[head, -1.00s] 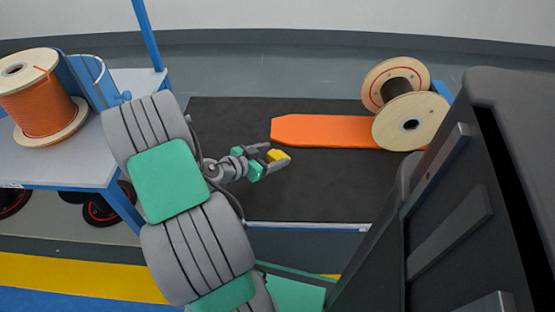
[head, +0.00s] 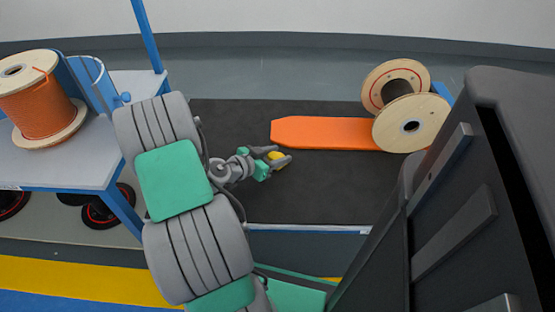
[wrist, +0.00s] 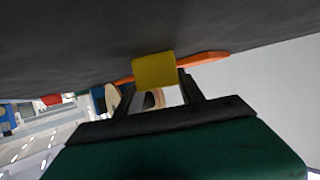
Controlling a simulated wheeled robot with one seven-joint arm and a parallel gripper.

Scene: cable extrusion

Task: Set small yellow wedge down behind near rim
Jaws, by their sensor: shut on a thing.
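A small yellow wedge (head: 275,155) is held in my gripper (head: 279,157) above the dark mat. In the wrist view the wedge (wrist: 154,71) sits between the two finger ends of my gripper (wrist: 157,88). The fingers are shut on it and partly cover it in the head view. A wooden drum with dark cable stands on its rims at the right. Its near rim (head: 430,115) is a pale disc, and its far rim (head: 377,78) lies behind. The wedge is well left of the drum, apart from it.
An orange plate or ramp (head: 322,132) lies on the dark mat (head: 315,195), reaching to the drum. A grey table (head: 75,165) at the left bears a drum of orange cable (head: 42,108). A dark machine (head: 465,200) fills the right front.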

